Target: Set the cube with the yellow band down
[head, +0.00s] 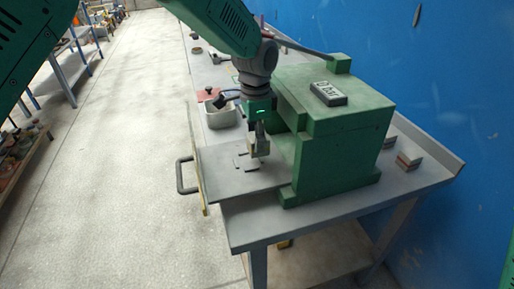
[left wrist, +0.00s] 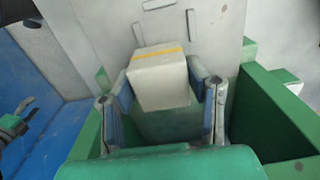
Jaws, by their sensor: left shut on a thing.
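My left gripper (head: 259,150) points down over a grey plate (head: 236,182) at the front of the green machine (head: 335,155). It is shut on the pale cube with the yellow band (left wrist: 160,85), which sits between its fingers in the left wrist view. The yellow band runs across the cube's far top edge there. Dark corner marks (head: 240,156) show on the plate, just left of the gripper. I cannot tell whether the cube touches the plate.
The green machine stands close to the right of my gripper. A light bin (head: 220,114) is behind the plate, and a handle (head: 185,176) sticks out left. Small stacked blocks (head: 408,162) lie on the bench at right. The plate's front is bare.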

